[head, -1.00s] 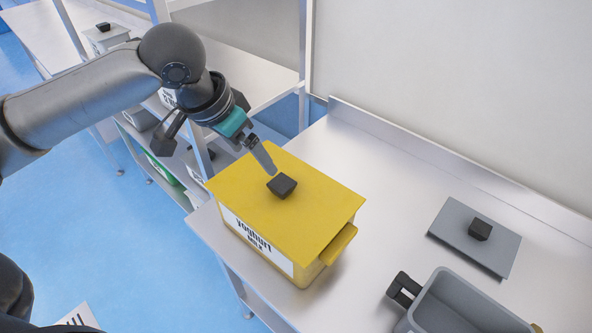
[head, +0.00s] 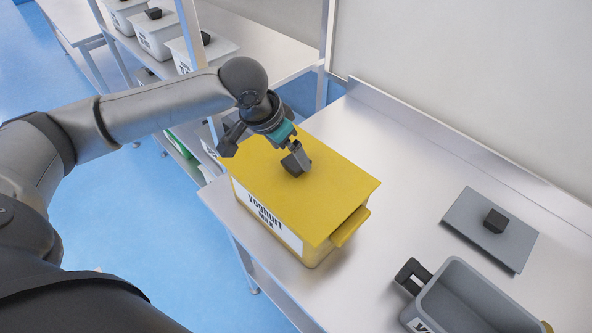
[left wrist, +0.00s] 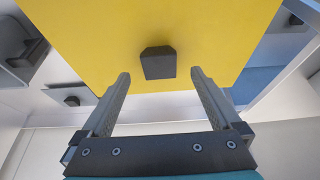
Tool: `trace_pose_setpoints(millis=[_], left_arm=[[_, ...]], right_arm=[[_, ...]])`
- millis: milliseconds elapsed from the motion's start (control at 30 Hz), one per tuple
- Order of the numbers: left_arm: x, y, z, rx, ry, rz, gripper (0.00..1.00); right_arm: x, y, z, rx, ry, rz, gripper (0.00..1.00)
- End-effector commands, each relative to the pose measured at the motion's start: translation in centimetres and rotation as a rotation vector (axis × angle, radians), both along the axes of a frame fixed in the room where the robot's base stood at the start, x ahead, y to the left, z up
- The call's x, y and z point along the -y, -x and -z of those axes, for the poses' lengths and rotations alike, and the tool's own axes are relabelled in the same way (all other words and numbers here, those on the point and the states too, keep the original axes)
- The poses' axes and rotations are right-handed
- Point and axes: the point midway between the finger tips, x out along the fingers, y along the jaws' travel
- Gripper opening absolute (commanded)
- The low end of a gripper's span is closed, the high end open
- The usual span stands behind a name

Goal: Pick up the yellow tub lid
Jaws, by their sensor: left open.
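The yellow lid (head: 330,190) lies flat on the yellow yoghurt tub (head: 270,222), which stands on the metal worktop. Its black knob (head: 294,163) stands up from the lid's middle. My left gripper (head: 298,163) is at the knob in the head view and partly covers it. In the left wrist view the lid (left wrist: 150,22) fills the top, and the knob (left wrist: 158,63) sits between and just beyond the open fingertips (left wrist: 160,75). I cannot tell whether a finger touches the knob. My right gripper is not in view.
A grey tub (head: 470,300) stands at the right front of the worktop. Its grey lid (head: 475,242) with a black knob lies flat behind it. Bare worktop (head: 400,180) lies between. Shelves with white lidded tubs (head: 155,32) stand at the back left.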

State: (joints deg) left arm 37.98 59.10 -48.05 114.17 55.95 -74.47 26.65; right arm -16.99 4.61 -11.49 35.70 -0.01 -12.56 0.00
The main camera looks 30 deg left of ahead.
Motion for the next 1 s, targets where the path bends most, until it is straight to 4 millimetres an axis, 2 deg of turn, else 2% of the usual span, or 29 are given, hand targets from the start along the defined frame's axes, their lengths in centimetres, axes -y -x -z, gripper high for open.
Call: trace_pose_setpoints(millis=[200,500,1000], left_arm=[[0.5,-1.2,2.8,-0.001,0.001,-0.001,0.97],[0.6,-1.4,3.2,0.0,0.0,0.0,0.97],[0.6,-1.4,3.2,0.0,0.0,0.0,0.42]], right_arm=[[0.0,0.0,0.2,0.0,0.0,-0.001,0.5],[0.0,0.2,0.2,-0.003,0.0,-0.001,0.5],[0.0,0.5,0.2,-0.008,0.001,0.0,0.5]])
